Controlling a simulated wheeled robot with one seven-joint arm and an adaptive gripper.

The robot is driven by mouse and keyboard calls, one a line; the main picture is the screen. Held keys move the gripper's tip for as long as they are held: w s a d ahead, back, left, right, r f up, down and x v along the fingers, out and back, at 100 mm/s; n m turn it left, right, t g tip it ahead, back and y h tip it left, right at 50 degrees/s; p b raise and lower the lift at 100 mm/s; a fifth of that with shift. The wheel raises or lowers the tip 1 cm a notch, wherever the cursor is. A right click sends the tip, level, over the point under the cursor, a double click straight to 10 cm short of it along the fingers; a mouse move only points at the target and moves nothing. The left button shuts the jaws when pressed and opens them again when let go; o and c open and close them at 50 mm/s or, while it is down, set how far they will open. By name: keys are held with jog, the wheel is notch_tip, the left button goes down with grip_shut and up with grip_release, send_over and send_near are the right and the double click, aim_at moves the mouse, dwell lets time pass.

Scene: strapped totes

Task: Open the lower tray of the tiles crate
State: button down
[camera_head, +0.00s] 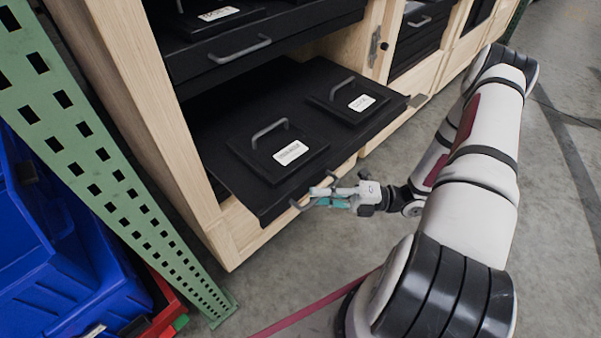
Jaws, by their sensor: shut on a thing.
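The wooden crate (232,238) stands at the centre left with black trays inside. The lower tray (243,187) is pulled well out past the crate's front. Two lidded boxes with grey handles and white labels, a left one (258,166) and a right one (371,114), sit on it. My gripper (311,200) is at the tray's front edge, shut on the tray's grey handle (296,205). The fingers partly hide the handle. The upper tray (270,48) sits above, also with a grey handle. The label text is too small to read.
A green perforated post (100,150) stands close on the left, with blue bins (60,250) and a red bin (168,308) behind it. More wooden crates (465,45) continue at the upper right. Grey floor (290,270) is open in front of the tray. A dark red strip (318,302) lies low in view.

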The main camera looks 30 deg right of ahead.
jog(key=s+d, duration=0.2)
jog(key=s, duration=0.5)
jog(key=shift+s+d+p, duration=0.2)
jog(key=shift+s+p, duration=0.05)
jog(key=shift+p, duration=0.1)
jog(key=c, duration=2)
grip_release()
jog(key=shift+o, duration=0.2)
jog(key=v, duration=1.2)
